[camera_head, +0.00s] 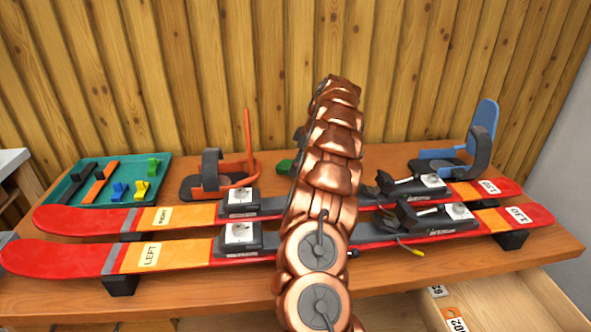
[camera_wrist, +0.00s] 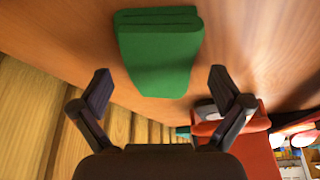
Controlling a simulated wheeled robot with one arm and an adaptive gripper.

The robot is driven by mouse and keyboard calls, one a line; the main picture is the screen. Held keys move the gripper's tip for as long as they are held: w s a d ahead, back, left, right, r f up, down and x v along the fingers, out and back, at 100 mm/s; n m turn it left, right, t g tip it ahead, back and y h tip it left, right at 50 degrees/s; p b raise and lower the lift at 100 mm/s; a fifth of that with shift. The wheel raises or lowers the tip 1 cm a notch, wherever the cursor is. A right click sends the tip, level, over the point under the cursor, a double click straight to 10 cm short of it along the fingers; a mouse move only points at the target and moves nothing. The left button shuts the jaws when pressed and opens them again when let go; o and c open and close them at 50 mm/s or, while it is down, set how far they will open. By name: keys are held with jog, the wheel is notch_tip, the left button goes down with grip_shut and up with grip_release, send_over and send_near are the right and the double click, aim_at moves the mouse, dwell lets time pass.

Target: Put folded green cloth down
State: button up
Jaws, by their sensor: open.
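The folded green cloth (camera_wrist: 158,55) lies on the wooden bench top in the wrist view, just beyond my fingertips. My gripper (camera_wrist: 157,85) is open, with one finger on either side of the cloth's near end and a gap to each. In the head view only a small green edge of the cloth (camera_head: 284,167) shows, left of my copper arm. The arm hides the rest of the cloth and my gripper there.
Two red and orange skis (camera_head: 190,255) lie across the bench (camera_head: 300,170) in front. A teal tray (camera_head: 68,188) of small parts is at left. An orange binding (camera_head: 225,178) and a blue binding (camera_head: 455,150) stand behind. A drawer (camera_head: 500,305) is open at lower right.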

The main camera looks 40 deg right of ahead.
jog(key=c, duration=1.2)
jog(key=shift+r, duration=0.1)
